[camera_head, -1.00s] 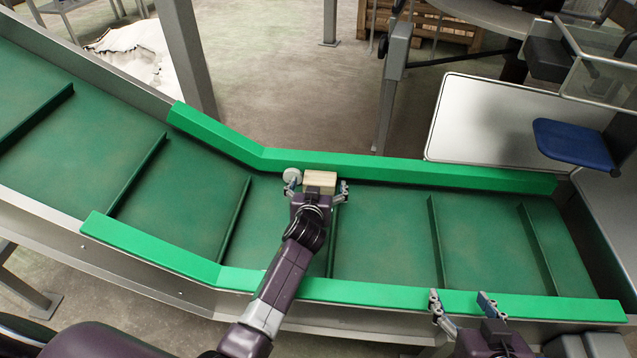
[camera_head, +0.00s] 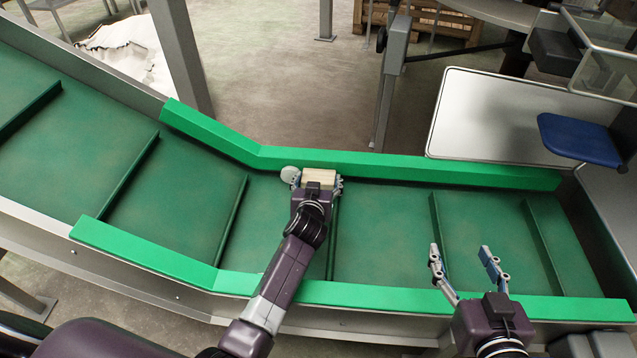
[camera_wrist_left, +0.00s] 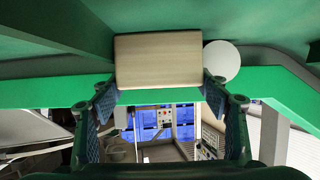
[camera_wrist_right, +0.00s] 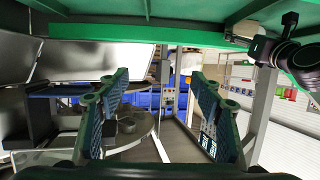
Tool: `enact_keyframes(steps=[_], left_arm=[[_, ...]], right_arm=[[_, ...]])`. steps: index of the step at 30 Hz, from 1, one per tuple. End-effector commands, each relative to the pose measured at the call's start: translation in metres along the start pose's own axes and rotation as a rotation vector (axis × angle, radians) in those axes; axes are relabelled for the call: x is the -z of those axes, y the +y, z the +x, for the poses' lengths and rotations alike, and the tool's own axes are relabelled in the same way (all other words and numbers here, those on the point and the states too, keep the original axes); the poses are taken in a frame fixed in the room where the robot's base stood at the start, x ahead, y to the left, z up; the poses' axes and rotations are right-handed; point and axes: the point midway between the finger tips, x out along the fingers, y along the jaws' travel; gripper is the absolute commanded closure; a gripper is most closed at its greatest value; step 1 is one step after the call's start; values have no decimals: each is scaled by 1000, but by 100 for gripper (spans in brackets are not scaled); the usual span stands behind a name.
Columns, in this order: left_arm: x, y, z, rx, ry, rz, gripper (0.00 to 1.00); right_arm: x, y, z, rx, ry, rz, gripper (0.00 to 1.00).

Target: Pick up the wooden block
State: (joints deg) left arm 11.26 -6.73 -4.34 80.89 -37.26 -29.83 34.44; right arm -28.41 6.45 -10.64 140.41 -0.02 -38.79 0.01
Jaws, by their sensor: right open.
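The pale wooden block (camera_head: 319,178) lies on the green conveyor belt by its far guard rail. My left gripper (camera_head: 317,186) is at the block, one finger on each side. The left wrist view shows the block (camera_wrist_left: 158,60) between the fingertips (camera_wrist_left: 161,88); I cannot tell whether both fingers press on it. The block also shows partly in the right wrist view (camera_wrist_right: 244,30), beside my left gripper. My right gripper (camera_head: 463,254) is open and empty above the belt near the near rail.
A round whitish disc (camera_head: 290,174) sits right beside the block, close to a left finger. Green guard rails (camera_head: 430,170) edge the belt, and raised cross slats (camera_head: 436,226) divide it. A white-topped table (camera_head: 500,115) stands beyond the rail.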

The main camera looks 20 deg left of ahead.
Motion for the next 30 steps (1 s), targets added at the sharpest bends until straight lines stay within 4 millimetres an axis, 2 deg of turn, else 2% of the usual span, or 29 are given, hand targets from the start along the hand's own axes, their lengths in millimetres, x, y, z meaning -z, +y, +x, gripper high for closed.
enact_keyframes(steps=[1, 6, 17, 23, 30], left_arm=[[0, 0, 0, 0, 0, 0, 42], [0, 0, 0, -1, 0, 0, 60], [2, 0, 0, -1, 2, 0, 60], [6, -3, 0, -1, 2, 0, 60], [12, -8, 0, -1, 2, 1, 60]], right_arm=[[0, 0, 0, 0, 0, 0, 40], [0, 0, 0, 0, 0, 0, 40], [-5, 1, -1, -1, -22, 0, 40], [-23, 3, -5, -6, -106, 0, 40], [-60, 8, -19, -17, -276, 1, 40]])
